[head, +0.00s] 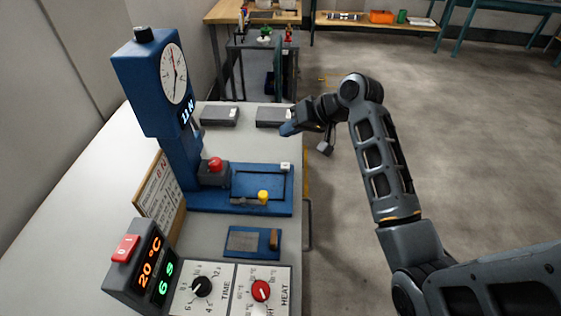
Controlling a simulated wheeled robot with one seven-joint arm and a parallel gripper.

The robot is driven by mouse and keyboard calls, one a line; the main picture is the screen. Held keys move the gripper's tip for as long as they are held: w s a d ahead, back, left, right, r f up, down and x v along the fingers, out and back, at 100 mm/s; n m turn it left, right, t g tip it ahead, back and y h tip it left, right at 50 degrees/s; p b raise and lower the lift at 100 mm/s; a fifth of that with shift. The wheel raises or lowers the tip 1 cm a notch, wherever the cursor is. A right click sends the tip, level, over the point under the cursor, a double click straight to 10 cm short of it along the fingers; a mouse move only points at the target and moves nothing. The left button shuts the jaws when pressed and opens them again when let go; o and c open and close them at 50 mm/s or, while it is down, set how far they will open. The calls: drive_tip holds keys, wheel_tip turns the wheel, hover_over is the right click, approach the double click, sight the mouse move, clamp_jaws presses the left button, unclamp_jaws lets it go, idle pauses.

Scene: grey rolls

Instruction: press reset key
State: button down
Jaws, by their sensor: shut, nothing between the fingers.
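A blue machine (150,92) with a round dial and a small lit readout stands on the table. A red button (215,164) sits on a dark block on its base. A dark display box (125,282) at the lower left shows "20 °C" in orange and green digits below. A red key (126,247) with a small white mark sits on its top. I cannot read the word "reset" on any key. My gripper (287,130) is shut and empty. It is above the table's right edge, apart from the red button and the red key.
A white panel with a black time knob (201,286) and a red heat knob (261,291) lies at the front. A blue plate (252,243), a yellow knob (263,197) and grey blocks (220,116) are nearby. A tan sign (160,196) leans behind. Floor is open at right.

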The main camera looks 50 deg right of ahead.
drive_tip(key=shift+f, duration=0.1)
drive_tip(key=b, duration=0.7)
hover_over(289, 166)
wheel_tip(289, 166, down, 6)
drive_tip(key=shift+f, duration=0.25)
drive_tip(key=shift+f+b, duration=0.4)
drive_tip(key=shift+f, duration=0.7)
drive_tip(key=shift+f, duration=0.15)
idle(0.7)
drive_tip(key=shift+f, duration=0.25)
drive_tip(key=shift+f, duration=0.5)
idle(0.9)
drive_tip(key=shift+r, duration=0.1)
drive_tip(key=shift+r+p, duration=0.85)
